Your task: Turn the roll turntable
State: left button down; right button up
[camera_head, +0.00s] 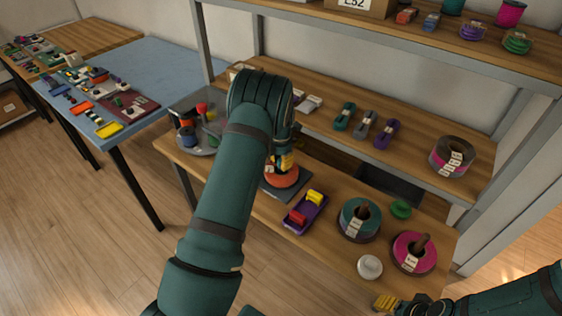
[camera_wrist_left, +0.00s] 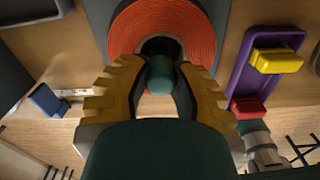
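An orange-red roll (camera_head: 283,176) lies flat on a dark square base (camera_head: 291,191) on the workbench, partly hidden by my left arm. In the left wrist view the roll (camera_wrist_left: 196,29) shows a dark centre hole. My left gripper (camera_head: 286,162) points down over the roll. In the left wrist view its yellow fingers (camera_wrist_left: 160,75) stand apart on both sides of a rounded teal knob (camera_wrist_left: 160,76); no clear contact shows. My right gripper (camera_head: 383,303) is at the bottom edge, near the bench front, and its finger gap cannot be made out.
A purple tray (camera_head: 318,215) with red and yellow pieces stands close right of the roll. Teal (camera_head: 347,228) and magenta (camera_head: 401,250) spools and a white knob (camera_head: 370,267) are further right. A shelf (camera_head: 330,135) with cord bundles runs behind.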

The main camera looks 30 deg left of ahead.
pick_arm(q)
jog(key=shift+m, duration=0.6)
jog(key=shift+m+b, duration=0.3)
jog(key=shift+m, duration=1.8)
jog(key=shift+m+b, duration=0.4)
jog(key=shift+m, duration=2.5)
jog(key=shift+m+b, duration=0.4)
jog(key=shift+m, duration=2.2)
jog(key=shift+m+b, duration=0.4)
jog(key=shift+m, duration=5.1)
jog(key=shift+m+b, duration=0.4)
jog(key=shift+m, duration=4.8)
jog(key=shift+d+m, duration=0.1)
jog(key=shift+m, duration=2.7)
